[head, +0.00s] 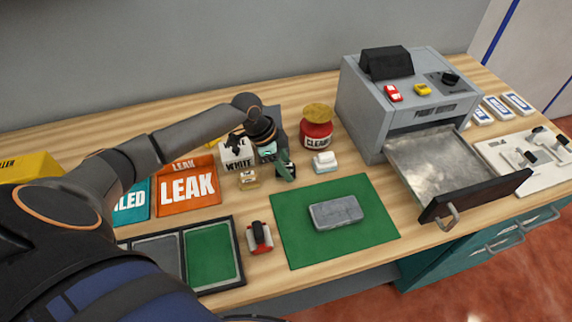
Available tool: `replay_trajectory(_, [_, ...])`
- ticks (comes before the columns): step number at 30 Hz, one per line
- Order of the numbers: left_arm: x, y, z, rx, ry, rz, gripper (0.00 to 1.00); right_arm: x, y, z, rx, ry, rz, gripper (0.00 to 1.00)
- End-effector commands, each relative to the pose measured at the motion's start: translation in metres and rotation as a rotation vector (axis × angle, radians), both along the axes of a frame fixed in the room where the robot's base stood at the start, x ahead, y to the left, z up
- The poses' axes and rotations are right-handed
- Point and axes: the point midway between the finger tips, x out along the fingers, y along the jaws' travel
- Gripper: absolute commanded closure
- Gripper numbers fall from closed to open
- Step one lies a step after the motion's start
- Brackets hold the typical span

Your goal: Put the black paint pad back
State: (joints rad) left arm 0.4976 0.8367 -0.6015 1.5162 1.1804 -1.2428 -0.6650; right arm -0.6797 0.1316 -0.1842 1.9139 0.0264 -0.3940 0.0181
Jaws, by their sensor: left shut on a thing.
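My left gripper (284,170) reaches in from the left over the back middle of the table, its fingers pointing down. It is shut on a small dark thing, which looks like the black paint pad (284,165); the fingers hide most of it. It is just right of the box marked WHITE (238,154) and left of a small white block (325,162). A dark grey block (275,116) stands behind the wrist, partly hidden. I cannot tell whether the held thing touches the table. My right gripper is not in view.
A red CLEAR jar (317,132) stands behind the white block. A green mat (290,229) bears a grey slab (336,212). The grey machine (362,115) has its drawer (440,165) open. An orange LEAK tray (188,187) lies left; a red-and-black piece (259,237) lies in front.

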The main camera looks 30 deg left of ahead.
Motion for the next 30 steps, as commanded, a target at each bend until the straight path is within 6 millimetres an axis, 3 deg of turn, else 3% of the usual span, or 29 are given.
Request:
replay_trajectory(6, [-0.0002,-0.0001,-0.0039,0.000,0.000,0.000,1.00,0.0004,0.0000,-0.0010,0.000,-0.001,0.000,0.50])
replay_trajectory(7, [-0.0002,-0.0001,-0.0039,0.000,0.000,0.000,0.50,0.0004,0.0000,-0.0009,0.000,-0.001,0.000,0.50])
replay_trajectory(16, [-0.0001,-0.0001,-0.0034,0.000,0.000,0.000,0.16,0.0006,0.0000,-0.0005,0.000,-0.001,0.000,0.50])
replay_trajectory(21, [-0.0001,0.0000,-0.0033,0.000,0.000,0.000,0.16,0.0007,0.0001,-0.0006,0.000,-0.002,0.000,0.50])
replay_trajectory(26, [-0.0001,0.0000,-0.0034,0.000,0.000,0.000,0.00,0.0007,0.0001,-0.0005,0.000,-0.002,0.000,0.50])
replay_trajectory(30, [0.0001,0.0002,-0.0033,0.001,-0.001,0.000,0.00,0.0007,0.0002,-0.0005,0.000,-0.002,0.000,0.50])
